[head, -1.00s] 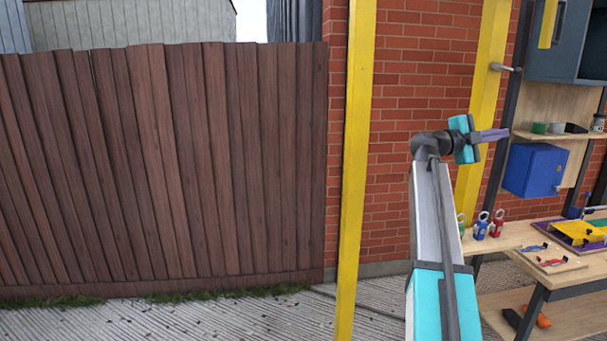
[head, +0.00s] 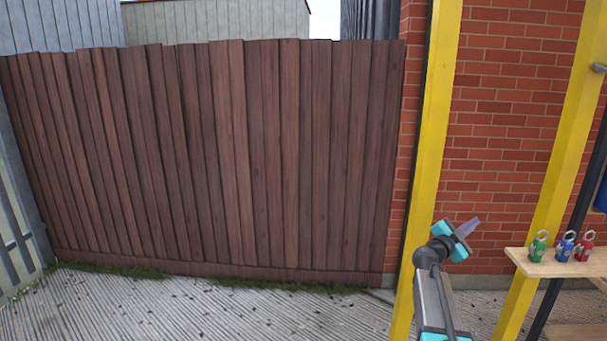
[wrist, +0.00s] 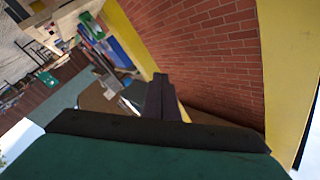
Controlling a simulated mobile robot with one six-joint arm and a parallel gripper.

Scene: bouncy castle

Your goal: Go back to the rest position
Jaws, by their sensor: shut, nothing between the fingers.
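My gripper (head: 469,227) is at the end of my grey and turquoise arm, low and right of centre in the head view. Its purple fingers are together with nothing between them, pointing up and to the right in front of the brick wall. In the wrist view the dark fingers (wrist: 162,98) stick up as one closed block, with the brick wall (wrist: 200,50) beyond. The gripper is left of the wooden workbench and appears clear of it.
Yellow posts (head: 432,150) stand near my arm. The workbench (head: 560,265) at the right bears green (head: 539,246), blue (head: 564,246) and red (head: 585,246) padlock-like items. A brown wooden fence (head: 220,160) closes the back. The paved ground (head: 200,308) at the left is clear.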

